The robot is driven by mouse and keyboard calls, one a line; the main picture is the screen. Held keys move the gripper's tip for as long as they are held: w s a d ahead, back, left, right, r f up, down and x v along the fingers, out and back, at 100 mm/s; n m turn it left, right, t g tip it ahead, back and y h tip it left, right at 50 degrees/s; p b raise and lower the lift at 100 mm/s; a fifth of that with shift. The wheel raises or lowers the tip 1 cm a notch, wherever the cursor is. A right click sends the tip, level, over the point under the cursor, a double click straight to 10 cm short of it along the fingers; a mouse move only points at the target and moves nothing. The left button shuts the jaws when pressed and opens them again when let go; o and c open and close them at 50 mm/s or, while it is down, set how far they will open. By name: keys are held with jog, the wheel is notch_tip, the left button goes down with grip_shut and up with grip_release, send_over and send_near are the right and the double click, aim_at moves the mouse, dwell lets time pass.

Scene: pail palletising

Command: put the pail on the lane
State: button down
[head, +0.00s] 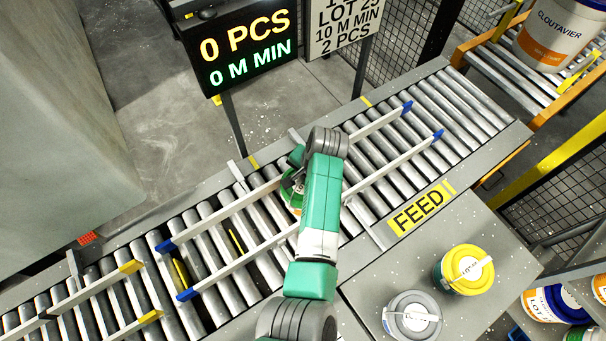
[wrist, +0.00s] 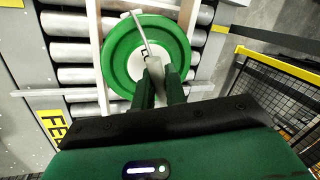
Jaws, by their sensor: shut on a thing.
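A pail with a green lid (wrist: 118,58) and a pale handle fills the top middle of the wrist view. My gripper (wrist: 156,70) is shut on its handle, near the lid's centre. In the head view the pail (head: 291,188) is mostly hidden behind my green arm. It is over the roller lane (head: 215,225), between the white guide rails. I cannot tell whether its base touches the rollers. A yellow FEED label (head: 419,208) marks the lane's near side.
A yellow-lidded pail (head: 466,268) and a grey-lidded pail (head: 412,317) stand on the grey surface at the lower right. A display (head: 243,47) reads 0 PCS. A sign (head: 343,24) stands beside it. The rollers at the lane's upper right are clear.

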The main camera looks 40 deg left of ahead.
jog(key=c, duration=1.4)
grip_release()
jog(key=shift+f, duration=0.1)
jog(key=shift+c, duration=0.2)
jog(key=p+v, duration=0.1)
jog(key=v, duration=1.1)
jog(key=shift+r, duration=0.2)
jog(key=w+d+r+t+y, duration=0.1)
jog(key=w+r+t, duration=0.3)
jog(key=r, duration=0.4)
jog(key=w+d+r+t+y, duration=0.15)
jog(key=w+r+t, duration=0.25)
jog(key=r, duration=0.4)
jog(key=d+r+t, duration=0.4)
jog(key=r, duration=0.5)
jog(key=d+r+t, duration=0.4)
jog(key=d+r, duration=0.1)
jog(key=r, duration=0.3)
jog(key=s+d+r+m+t+h, duration=0.1)
jog(key=s+d+r+t+h, duration=0.2)
jog(key=s+d+r, duration=0.4)
jog(key=s+d+r+m+t+h, duration=0.1)
jog(key=s+d+r+t+h, duration=0.2)
jog(key=r, duration=0.9)
jog(key=s+d+t, duration=0.3)
jog(key=s+d, duration=0.2)
jog(key=d, duration=0.1)
jog(key=shift+t, duration=0.3)
